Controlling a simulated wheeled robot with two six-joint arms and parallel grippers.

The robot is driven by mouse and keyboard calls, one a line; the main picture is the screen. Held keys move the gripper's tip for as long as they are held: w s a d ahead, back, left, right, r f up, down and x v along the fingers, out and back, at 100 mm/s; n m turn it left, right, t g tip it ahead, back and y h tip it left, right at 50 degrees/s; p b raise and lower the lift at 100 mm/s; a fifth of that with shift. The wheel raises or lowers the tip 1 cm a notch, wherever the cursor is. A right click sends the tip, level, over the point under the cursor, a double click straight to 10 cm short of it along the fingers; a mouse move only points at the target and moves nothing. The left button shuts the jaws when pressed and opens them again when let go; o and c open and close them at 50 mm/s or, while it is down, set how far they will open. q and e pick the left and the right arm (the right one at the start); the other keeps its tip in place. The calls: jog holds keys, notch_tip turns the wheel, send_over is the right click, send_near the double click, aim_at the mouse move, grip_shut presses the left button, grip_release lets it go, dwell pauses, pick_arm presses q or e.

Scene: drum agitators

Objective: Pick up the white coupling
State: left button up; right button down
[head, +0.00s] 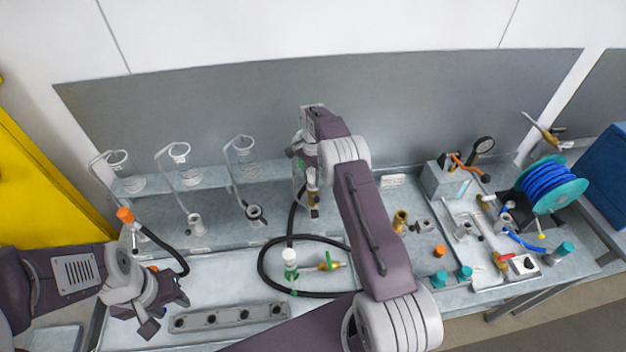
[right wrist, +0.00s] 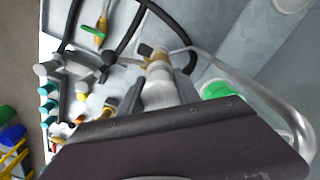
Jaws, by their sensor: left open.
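A white coupling (head: 290,256) stands upright on the bench, with a green part below it, inside the loop of black hose. My left gripper (head: 164,313) is open and empty at the bench's left front, to the left of the coupling and apart from it. My right gripper (head: 313,192) is at the back, above and behind the coupling. In the right wrist view its fingers close around a pale cylindrical fitting (right wrist: 158,88) with a brass end. My own right arm hides part of the bench.
A brass valve with a green handle (head: 330,262) lies right of the coupling. The black hose (head: 266,274) curls around both. A grey bar with holes (head: 228,316) lies in front. Hooked stands (head: 186,200) line the back. Fittings and a blue hose reel (head: 548,183) crowd the right.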

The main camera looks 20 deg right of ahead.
jog(key=shift+w+r, duration=0.1)
jog(key=shift+r+b, duration=0.6)
jog(key=shift+b, duration=0.1)
jog(key=r+b, duration=0.1)
jog(key=r, duration=0.1)
jog(key=shift+d+r+b, duration=0.35)
jog(key=shift+r+b, duration=0.05)
jog(key=s+d+r+b, duration=0.3)
jog(key=s+d+r, duration=0.2)
jog(key=d+r, duration=0.2)
jog(key=d, duration=0.2)
jog(key=shift+s+d, duration=0.3)
jog(key=shift+s, duration=0.1)
